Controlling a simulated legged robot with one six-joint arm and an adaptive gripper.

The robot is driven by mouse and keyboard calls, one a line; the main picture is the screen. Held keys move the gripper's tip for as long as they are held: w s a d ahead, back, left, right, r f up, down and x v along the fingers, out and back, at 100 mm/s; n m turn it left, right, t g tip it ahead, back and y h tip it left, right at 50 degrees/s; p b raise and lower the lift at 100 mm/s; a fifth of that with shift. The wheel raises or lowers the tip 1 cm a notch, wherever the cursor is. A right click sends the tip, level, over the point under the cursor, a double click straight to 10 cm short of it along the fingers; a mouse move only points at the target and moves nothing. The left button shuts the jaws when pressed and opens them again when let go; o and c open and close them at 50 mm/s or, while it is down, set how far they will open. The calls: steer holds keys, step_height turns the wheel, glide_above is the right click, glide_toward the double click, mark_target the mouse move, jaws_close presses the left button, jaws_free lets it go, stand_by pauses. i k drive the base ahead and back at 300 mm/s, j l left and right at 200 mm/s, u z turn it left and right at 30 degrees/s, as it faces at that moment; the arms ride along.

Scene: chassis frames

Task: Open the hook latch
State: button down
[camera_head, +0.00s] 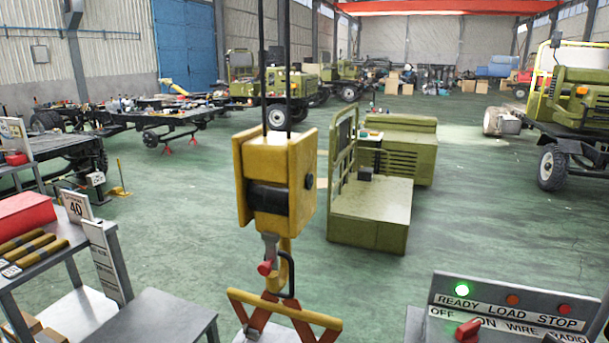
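A yellow crane hook block (275,180) hangs on dark cables in the middle of the view. Below it is a yellow hook (286,250). A grey latch piece (270,244) with a red tip (265,268) sits at the left of the hook's opening. The latch's exact position against the hook tip is too small to tell. A black ring (292,278) is at the hook, above a yellow and red lifting frame (285,312). My gripper is not in view.
A grey shelf cart (60,250) with a red box (28,215) is at left. A green cab (375,200) stands behind the hook. Open floor lies between.

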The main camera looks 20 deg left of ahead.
mark_target(265, 268)
steer(key=k+j, duration=0.15)
steer(key=k+j+u, duration=0.1)
steer(key=j, duration=0.3)
steer(key=k+j+u, duration=0.1)
steer(key=j, duration=0.55)
steer(key=k+j+u, duration=0.1)
steer(key=j, duration=0.55)
steer(key=i+j+u, duration=0.1)
steer(key=i, duration=0.25)
steer(key=i+j+u, duration=0.15)
steer(key=i+j, duration=0.15)
steer(key=i, duration=0.1)
